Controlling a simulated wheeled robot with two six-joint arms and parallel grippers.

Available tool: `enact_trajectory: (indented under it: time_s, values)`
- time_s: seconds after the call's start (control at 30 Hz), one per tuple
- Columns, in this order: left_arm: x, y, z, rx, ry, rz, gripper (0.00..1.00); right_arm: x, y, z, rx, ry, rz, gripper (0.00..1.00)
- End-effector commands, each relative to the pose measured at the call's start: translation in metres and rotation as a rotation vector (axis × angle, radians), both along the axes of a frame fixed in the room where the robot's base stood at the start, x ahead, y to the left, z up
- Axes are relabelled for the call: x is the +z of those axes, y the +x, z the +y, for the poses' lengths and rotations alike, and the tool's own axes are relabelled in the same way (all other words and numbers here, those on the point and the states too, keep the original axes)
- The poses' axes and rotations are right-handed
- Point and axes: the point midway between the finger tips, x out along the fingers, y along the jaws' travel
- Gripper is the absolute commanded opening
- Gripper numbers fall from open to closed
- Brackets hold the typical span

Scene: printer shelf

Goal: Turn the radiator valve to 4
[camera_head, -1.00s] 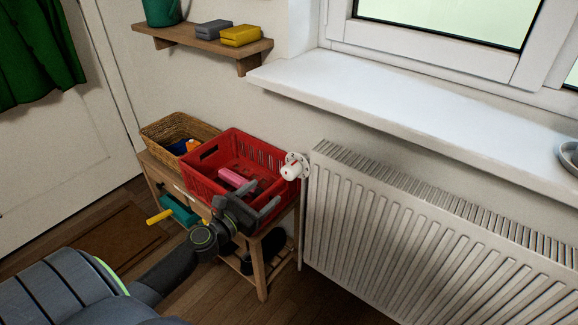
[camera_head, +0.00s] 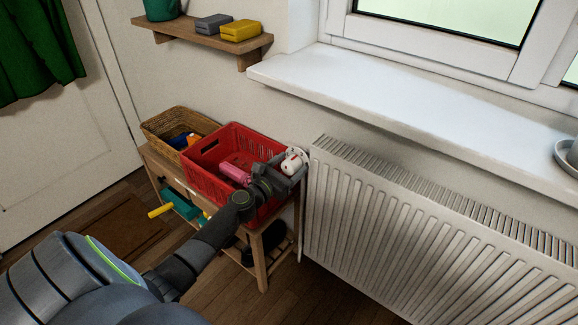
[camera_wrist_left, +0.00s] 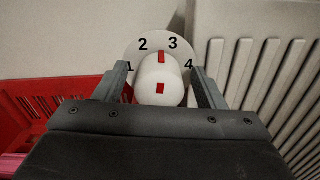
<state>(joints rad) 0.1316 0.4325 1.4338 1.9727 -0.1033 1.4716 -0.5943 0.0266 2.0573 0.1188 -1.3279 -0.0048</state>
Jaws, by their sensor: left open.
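The white radiator valve (camera_head: 292,162) sits at the upper left corner of the radiator (camera_head: 400,235). In the left wrist view the valve knob (camera_wrist_left: 160,90) is a white cylinder with a red mark on its front. Behind it a white dial disc (camera_wrist_left: 136,48) shows 1, 2, 3 and 4, and a red mark on the knob's top points between 2 and 3. My left gripper (camera_head: 288,172) is open, with one finger on each side of the knob; whether they touch it cannot be told. My right gripper is not in view.
A red crate (camera_head: 203,182) with a pink item stands on a wooden side table (camera_head: 262,262), close to the valve and under my left arm. A wicker basket (camera_head: 160,127) is beside it. The windowsill (camera_head: 400,98) overhangs above the radiator.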

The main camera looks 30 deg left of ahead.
Motion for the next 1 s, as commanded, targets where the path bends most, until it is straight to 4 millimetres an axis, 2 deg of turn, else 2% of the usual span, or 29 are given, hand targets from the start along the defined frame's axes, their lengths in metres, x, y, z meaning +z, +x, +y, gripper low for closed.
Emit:
enact_trajectory:
  time_s: [0.1, 0.43, 0.77, 1.0]
  values:
    - [-0.0001, -0.0002, 0.0000, 0.000, 0.000, 0.000, 0.64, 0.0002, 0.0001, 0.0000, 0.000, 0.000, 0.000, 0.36]
    - [-0.0001, -0.0005, 0.0002, 0.000, 0.000, 0.000, 0.21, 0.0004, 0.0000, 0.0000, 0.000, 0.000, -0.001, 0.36]
    - [-0.0006, -0.0006, -0.0002, -0.001, 0.043, -0.003, 0.19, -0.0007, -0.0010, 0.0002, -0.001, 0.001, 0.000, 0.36]
    - [-0.0015, -0.0008, -0.0009, -0.001, 0.185, -0.014, 0.19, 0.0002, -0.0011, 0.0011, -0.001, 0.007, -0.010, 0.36]
